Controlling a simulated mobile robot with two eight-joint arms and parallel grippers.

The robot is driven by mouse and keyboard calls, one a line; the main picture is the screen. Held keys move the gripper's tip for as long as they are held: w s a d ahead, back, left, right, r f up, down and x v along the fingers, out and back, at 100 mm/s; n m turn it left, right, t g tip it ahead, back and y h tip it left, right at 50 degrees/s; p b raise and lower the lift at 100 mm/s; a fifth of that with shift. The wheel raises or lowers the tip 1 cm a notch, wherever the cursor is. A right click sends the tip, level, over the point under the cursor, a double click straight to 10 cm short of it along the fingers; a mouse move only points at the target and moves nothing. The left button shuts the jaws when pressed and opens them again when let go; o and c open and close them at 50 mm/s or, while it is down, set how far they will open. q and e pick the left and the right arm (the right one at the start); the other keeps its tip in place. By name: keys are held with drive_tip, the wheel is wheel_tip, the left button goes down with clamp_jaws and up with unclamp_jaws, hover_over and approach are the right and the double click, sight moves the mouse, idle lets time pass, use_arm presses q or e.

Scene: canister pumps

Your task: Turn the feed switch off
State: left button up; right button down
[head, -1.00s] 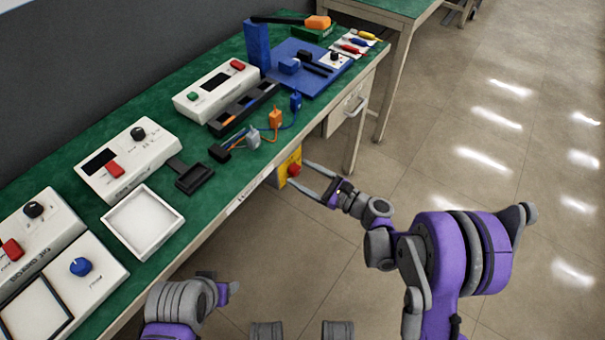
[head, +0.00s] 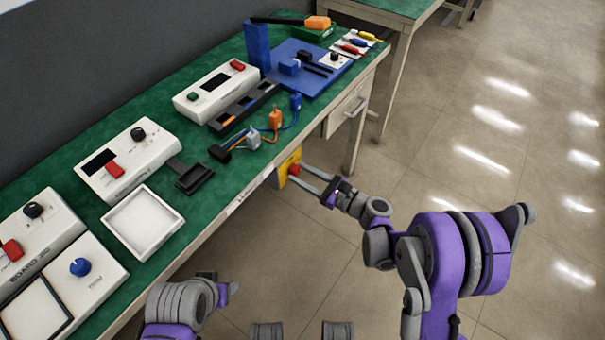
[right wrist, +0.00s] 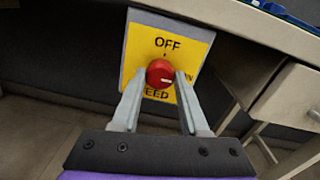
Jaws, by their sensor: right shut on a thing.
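The feed switch is a round red knob (right wrist: 160,73) on a yellow plate (right wrist: 190,50) fixed under the table's front edge. The plate reads OFF above the knob and FEED below; lettering at the right is partly hidden by a finger. A short white mark on the knob points right, not up at OFF. My right gripper (right wrist: 160,80) is shut on the knob, one finger on each side. In the head view the knob (head: 294,169) sits at the tips of my right gripper (head: 302,174).
The green-topped table (head: 165,205) above carries several white control boxes, a white tray (head: 142,250) and small connectors (head: 275,117). A drawer (head: 347,110) and table leg stand just right of the switch. The floor to the right is clear.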

drive_tip(key=shift+n, duration=0.3)
drive_tip(key=n, duration=0.3)
drive_tip(key=shift+n, duration=0.3)
drive_tip(key=n, duration=0.4)
drive_tip(key=shift+n, duration=0.3)
drive_tip(key=n, duration=0.4)
drive_tip(key=shift+r, duration=0.1)
drive_tip(key=n, duration=0.4)
drive_tip(key=shift+n, duration=0.5)
drive_tip(key=shift+c, duration=2.1)
unclamp_jaws()
